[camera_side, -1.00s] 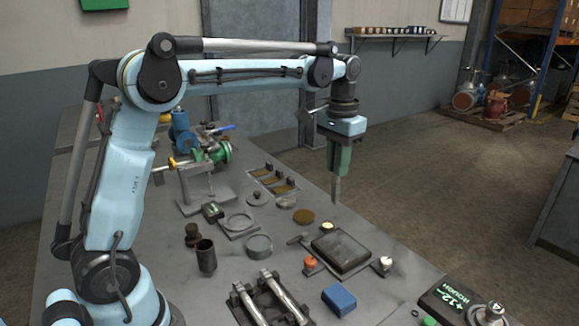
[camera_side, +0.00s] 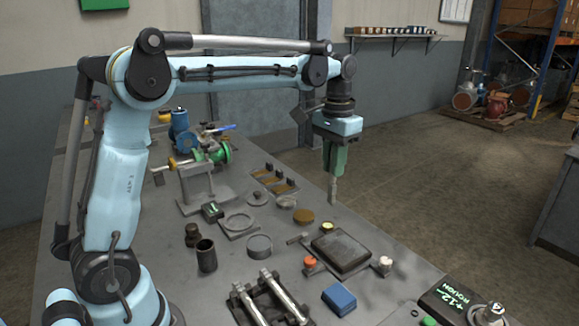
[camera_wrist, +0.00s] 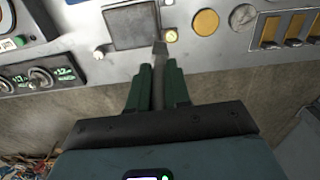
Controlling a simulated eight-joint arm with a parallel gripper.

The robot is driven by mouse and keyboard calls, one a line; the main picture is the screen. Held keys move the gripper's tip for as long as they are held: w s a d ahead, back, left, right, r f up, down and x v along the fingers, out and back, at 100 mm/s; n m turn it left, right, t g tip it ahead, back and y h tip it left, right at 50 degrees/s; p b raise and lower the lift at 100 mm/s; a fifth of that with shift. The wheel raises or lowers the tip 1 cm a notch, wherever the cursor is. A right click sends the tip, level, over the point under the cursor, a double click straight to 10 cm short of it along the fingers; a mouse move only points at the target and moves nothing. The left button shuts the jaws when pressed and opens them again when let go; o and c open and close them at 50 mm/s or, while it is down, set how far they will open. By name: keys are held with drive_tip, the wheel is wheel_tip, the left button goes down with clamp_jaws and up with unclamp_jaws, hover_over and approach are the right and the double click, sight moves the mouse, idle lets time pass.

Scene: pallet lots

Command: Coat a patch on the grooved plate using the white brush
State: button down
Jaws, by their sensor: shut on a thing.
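My gripper (camera_side: 335,165) is shut on a slim grey tool (camera_side: 333,189) that points down above the bench. In the wrist view, my gripper (camera_wrist: 160,75) has its green fingers on both sides of the tool, whose flat grey tip (camera_wrist: 160,48) shows beyond them. I cannot tell that it is a white brush. A dark rectangular plate (camera_side: 340,250) lies on the bench in front of and below the tool. It also shows in the wrist view (camera_wrist: 131,27), where the tool tip appears near its corner. Its grooves are too small to tell.
An orange knob (camera_side: 309,262), a white knob (camera_side: 385,264) and a yellow-topped piece (camera_side: 327,226) surround the plate. A blue block (camera_side: 339,299), a rack with two rods (camera_side: 268,300), a dark cup (camera_side: 206,255) and rings (camera_side: 259,245) stand nearby.

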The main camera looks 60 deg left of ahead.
sight(335, 191)
drive_tip(key=shift+s+f, duration=1.8)
drive_tip(key=shift+f, duration=2.2)
drive_tip(key=shift+d, duration=5.75)
drive_tip(key=w+a, duration=0.1)
drive_tip(key=a, duration=0.3)
drive_tip(key=w+a, duration=0.1)
drive_tip(key=a, duration=0.2)
drive_tip(key=w+a, duration=0.1)
drive_tip(key=a, duration=0.3)
drive_tip(key=shift+w+a+f, duration=0.1)
drive_tip(key=shift+w+a, duration=0.1)
drive_tip(key=shift+a, duration=0.1)
drive_tip(key=w+d, duration=0.1)
drive_tip(key=d, duration=1.1)
drive_tip(key=shift+w+a, duration=0.15)
drive_tip(key=shift+a, duration=5.9)
wheel_tip(335, 191, up, 8)
